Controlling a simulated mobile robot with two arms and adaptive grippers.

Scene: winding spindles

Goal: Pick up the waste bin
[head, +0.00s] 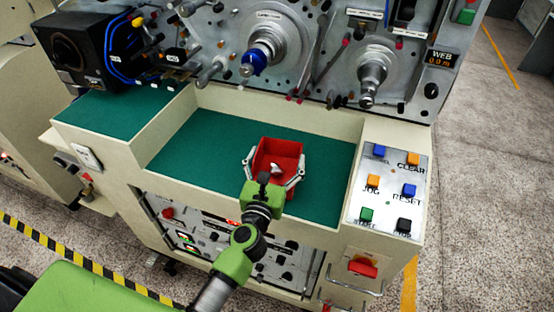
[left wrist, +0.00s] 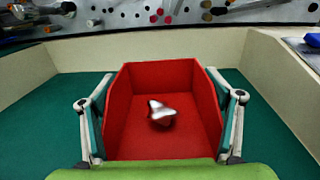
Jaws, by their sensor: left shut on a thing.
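The waste bin is a red open box (head: 279,152) on the green surface of the machine's recessed shelf. In the left wrist view the red bin (left wrist: 128,110) fills the middle, with a shiny crumpled silver piece (left wrist: 162,113) inside it. My left gripper (head: 274,172) has one finger on each side of the bin, shut on its side walls. Both fingers also show in the left wrist view (left wrist: 160,120). The bin's near lower part is hidden by my gripper, and I cannot tell whether the bin touches the shelf. My right gripper is not in view.
Cream walls (head: 230,103) edge the green shelf (head: 200,145) at the back and sides. A button panel (head: 388,190) is at the right. Spindles (head: 373,75) stick out above the shelf. The green surface left and right of the bin is clear.

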